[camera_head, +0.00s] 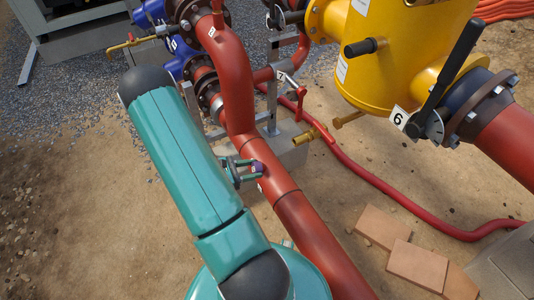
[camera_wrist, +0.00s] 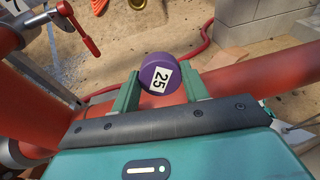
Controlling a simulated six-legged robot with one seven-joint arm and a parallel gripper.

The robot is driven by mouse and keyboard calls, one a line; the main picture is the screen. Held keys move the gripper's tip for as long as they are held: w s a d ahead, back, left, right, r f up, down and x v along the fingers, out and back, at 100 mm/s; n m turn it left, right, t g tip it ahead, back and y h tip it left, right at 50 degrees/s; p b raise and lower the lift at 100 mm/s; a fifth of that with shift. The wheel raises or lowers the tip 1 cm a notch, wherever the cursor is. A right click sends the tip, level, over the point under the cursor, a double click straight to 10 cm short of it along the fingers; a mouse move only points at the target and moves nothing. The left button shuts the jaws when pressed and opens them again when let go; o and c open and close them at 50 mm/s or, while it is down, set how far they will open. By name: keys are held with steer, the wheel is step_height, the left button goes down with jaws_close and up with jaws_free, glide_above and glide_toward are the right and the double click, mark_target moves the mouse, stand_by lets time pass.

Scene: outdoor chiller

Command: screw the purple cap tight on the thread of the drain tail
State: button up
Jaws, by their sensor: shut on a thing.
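My gripper (camera_wrist: 161,88) is shut on the purple cap (camera_wrist: 160,66), one finger on each side of it. The cap is round, and a white label reading 25 shows on it in the wrist view. In the head view my gripper (camera_head: 248,171) is over the large red pipe, with a small part of the purple cap (camera_head: 257,168) showing at its tips. A brass fitting (camera_head: 305,136), which may be the drain tail, sticks out up and right of my gripper, apart from the cap. I cannot make out its thread.
The large red pipe (camera_head: 316,238) runs close by my gripper. A red-handled valve (camera_head: 297,89) is above the brass fitting. A yellow vessel (camera_head: 400,50) stands at upper right. A red hose (camera_head: 380,185) and loose bricks (camera_head: 415,262) lie on the dirt.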

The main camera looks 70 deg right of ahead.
steer(key=s+d+r+n+h, duration=0.1)
steer(key=s+d+r+h, duration=0.2)
steer(key=s+d+r, duration=0.1)
steer(key=shift+s+d+r+n, duration=0.2)
steer(key=shift+d+r+n, duration=0.1)
steer(key=shift+d+r, duration=0.1)
steer(key=shift+w, duration=0.1)
steer(key=shift+x, duration=2.95)
steer(key=shift+s+d, duration=0.35)
steer(key=shift+w+a, duration=0.1)
steer(key=shift+a, duration=0.05)
steer(key=shift+s+d+r, duration=0.1)
steer(key=shift+s+d, duration=0.2)
steer(key=shift+d, duration=0.05)
stand_by(1.9)
steer(key=shift+w+a, duration=0.2)
